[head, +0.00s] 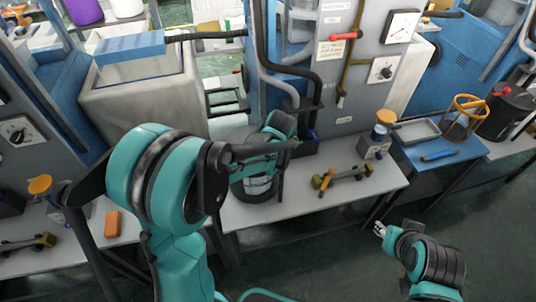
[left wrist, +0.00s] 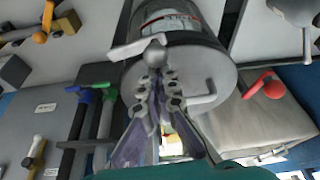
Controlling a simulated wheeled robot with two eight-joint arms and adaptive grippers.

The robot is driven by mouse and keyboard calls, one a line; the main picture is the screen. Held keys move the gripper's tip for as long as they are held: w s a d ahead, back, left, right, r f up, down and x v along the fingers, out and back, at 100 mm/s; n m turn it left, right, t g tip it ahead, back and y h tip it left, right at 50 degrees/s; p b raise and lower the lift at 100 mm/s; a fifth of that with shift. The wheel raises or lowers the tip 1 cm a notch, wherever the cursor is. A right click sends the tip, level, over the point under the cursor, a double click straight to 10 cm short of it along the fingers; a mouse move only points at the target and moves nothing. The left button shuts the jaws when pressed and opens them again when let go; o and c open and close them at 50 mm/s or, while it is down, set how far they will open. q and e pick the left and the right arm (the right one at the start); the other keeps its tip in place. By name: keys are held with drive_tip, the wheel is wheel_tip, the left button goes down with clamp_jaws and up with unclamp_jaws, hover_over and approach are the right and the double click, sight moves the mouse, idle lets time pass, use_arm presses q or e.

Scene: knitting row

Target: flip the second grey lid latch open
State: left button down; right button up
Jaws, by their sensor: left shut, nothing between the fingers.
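A grey cylindrical container with a white and red label (left wrist: 172,22) fills the top middle of the left wrist view. Two light grey latches show at its lid end: one on the left (left wrist: 128,49) with a round knob, one on the right (left wrist: 203,100). I cannot tell which is the second. My left gripper (left wrist: 156,78) is shut and empty, its tips at or just in front of the knob; contact is unclear. In the head view the container (head: 258,186) stands on the bench, partly hidden by my left arm. My right gripper (head: 380,230) is away at the lower right over the floor.
The grey bench (head: 290,213) also holds an orange and dark tool (head: 345,177) and an orange-topped device (head: 375,143). Black and grey pipes (head: 285,85) run down behind the container. A red-ended lever (left wrist: 266,87) is right of the container. Open floor lies in front.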

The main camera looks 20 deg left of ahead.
use_arm(q)
drive_tip(key=n, duration=0.1)
drive_tip(key=s+d+n, duration=0.1)
drive_tip(key=n, duration=0.1)
drive_tip(key=shift+s+n+g+y, duration=0.1)
drive_tip(key=shift+n+g+y, duration=0.2)
drive_tip(key=shift+g+y, duration=0.1)
drive_tip(key=shift+s+d, duration=0.15)
drive_tip(key=shift+d, duration=0.05)
drive_tip(key=shift+s+d, duration=0.1)
idle(0.3)
drive_tip(key=a, duration=0.1)
drive_tip(key=w+a+r, duration=0.1)
drive_tip(key=a, duration=0.1)
drive_tip(key=shift+w+a+r, duration=0.25)
drive_tip(key=shift+w+r, duration=0.05)
drive_tip(key=shift+w, duration=0.1)
drive_tip(key=p+v, duration=0.2)
drive_tip(key=v, duration=0.7)
drive_tip(key=shift+d+p, duration=0.3)
drive_tip(key=shift+p, duration=0.1)
